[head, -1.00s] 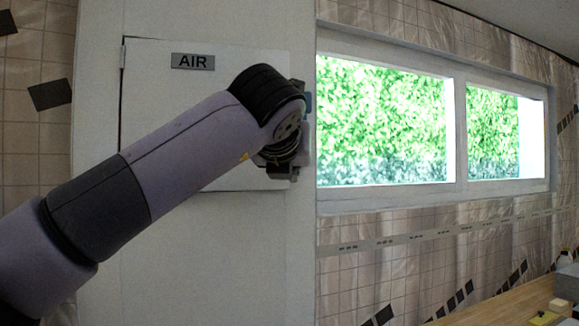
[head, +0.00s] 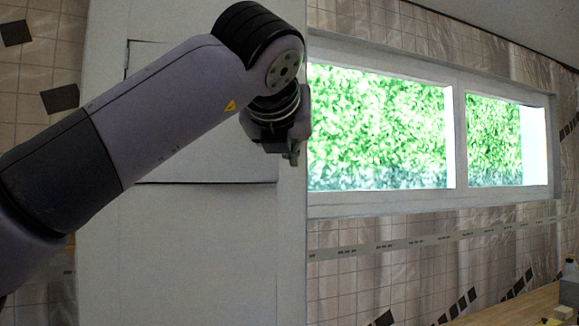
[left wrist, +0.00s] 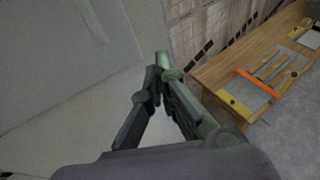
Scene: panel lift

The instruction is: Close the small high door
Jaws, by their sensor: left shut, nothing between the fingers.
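The small high door (head: 215,158) is a pale square panel on the white column. My left arm covers much of it, including where its label sits. A dark line runs along its lower edge, and its face looks nearly flush with the column; I cannot tell whether it is fully closed. The door also fills the upper left of the left wrist view (left wrist: 60,60). My left gripper (head: 290,153) is at the door's right edge, near the column's corner. In the left wrist view its fingertips (left wrist: 164,66) meet with nothing between them. Contact with the door is unclear.
A window (head: 385,125) is in the tiled wall to the right. A wooden counter (left wrist: 225,65) with boards and tools runs low at the right. The column front (head: 200,250) below the door is clear.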

